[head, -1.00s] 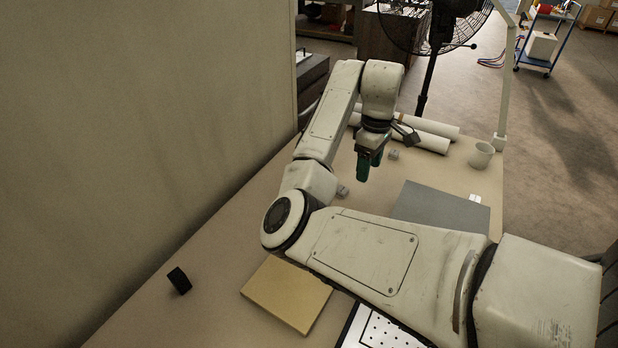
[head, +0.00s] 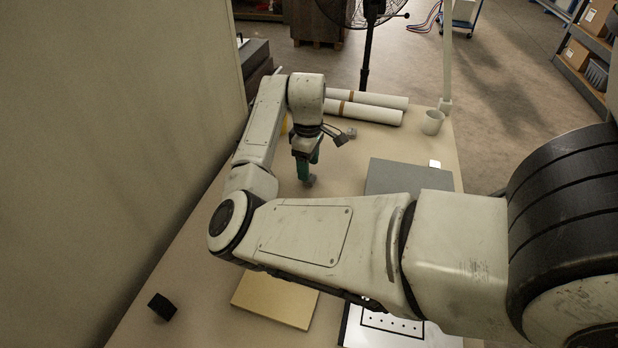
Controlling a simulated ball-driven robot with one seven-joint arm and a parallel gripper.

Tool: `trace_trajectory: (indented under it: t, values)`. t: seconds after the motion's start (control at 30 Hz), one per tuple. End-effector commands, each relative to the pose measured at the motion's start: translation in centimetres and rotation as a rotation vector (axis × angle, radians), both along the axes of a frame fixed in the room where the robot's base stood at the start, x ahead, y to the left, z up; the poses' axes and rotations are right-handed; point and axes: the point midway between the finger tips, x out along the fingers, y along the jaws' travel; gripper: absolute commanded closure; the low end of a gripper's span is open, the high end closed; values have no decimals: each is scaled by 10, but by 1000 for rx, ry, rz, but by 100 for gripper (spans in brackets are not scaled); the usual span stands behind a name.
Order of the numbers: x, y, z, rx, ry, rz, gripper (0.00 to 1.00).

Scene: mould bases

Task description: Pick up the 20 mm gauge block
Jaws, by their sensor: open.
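A small grey block (head: 310,182) lies on the tan bench right at the tips of my gripper (head: 305,172). Another small grey block (head: 352,132) lies farther back, near the white rolls. A small white piece (head: 434,164) sits at the back right edge of the grey plate. I cannot read any size, so I cannot tell which is the 20 mm gauge block. My gripper has green fingers, points down and is open. It partly hides the near block, and I cannot tell whether it touches it.
A grey plate (head: 388,178) lies right of my gripper. A yellow board (head: 275,302), a dotted white plate (head: 394,338) and a black block (head: 162,306) lie in front. A wall (head: 120,130) borders the left.

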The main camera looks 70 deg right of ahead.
Motion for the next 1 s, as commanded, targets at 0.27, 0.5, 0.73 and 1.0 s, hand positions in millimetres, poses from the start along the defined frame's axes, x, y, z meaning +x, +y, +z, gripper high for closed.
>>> trace_trajectory:
  t: [0.27,0.5,0.73,1.0]
  values:
    - [-3,0,-34,2,1,0,38]
    - [-3,0,-37,0,1,0,38]
    - [-3,0,-37,1,1,0,57]
    - [-3,0,-37,1,1,0,83]
